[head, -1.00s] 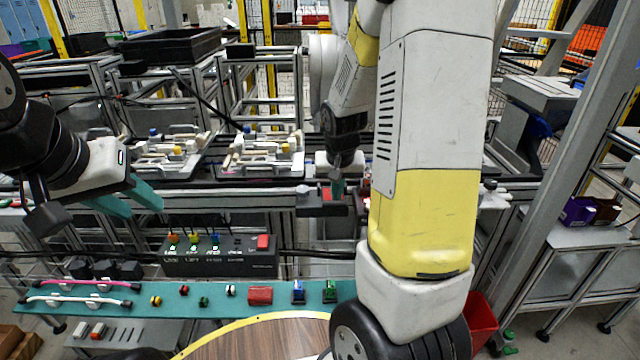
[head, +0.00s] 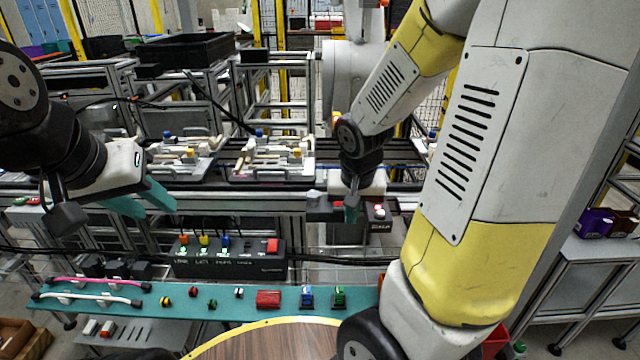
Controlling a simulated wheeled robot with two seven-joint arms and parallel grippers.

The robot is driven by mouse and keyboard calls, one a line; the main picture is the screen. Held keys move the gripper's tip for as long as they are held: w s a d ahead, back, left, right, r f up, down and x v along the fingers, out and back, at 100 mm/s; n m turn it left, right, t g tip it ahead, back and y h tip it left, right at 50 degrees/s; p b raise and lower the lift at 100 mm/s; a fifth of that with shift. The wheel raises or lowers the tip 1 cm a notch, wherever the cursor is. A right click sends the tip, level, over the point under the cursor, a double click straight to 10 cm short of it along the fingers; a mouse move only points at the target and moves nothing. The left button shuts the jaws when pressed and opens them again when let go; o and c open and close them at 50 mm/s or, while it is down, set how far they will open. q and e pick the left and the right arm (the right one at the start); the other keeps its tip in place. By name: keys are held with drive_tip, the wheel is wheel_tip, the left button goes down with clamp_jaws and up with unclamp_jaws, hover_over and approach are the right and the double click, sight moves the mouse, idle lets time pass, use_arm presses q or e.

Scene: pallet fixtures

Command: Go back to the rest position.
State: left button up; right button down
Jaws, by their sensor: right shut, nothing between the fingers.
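My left gripper (head: 155,211) is at the left of the head view, pointing down and right in front of the conveyor. Its two teal fingers are apart with nothing between them. My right gripper (head: 352,214) points down at the middle, by the conveyor's front edge. Its teal fingers are together and hold nothing. It hangs close to a small dark button box (head: 378,226); I cannot tell whether they touch. My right arm fills much of the right half and hides what is behind it.
Two pallet fixtures (head: 235,176) with pale parts sit on the conveyor. Below are a dark control box (head: 225,262) with coloured plugs and a red button, and a teal shelf (head: 225,300) with small parts. A round wooden table (head: 270,342) is in front.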

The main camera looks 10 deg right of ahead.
drive_tip(key=s+a+r+n+t+y, duration=0.1)
drive_tip(key=s+a+r, duration=0.2)
drive_tip(key=s+r, duration=0.2)
drive_tip(key=s+a+r+n+t+y, duration=0.1)
drive_tip(key=s+a+r, duration=0.3)
drive_tip(key=r, duration=0.7)
drive_tip(key=shift+s+a+r+n+t+y, duration=0.2)
drive_tip(key=shift+s+r+n+t+y, duration=0.1)
drive_tip(key=shift+s+n+y, duration=0.3)
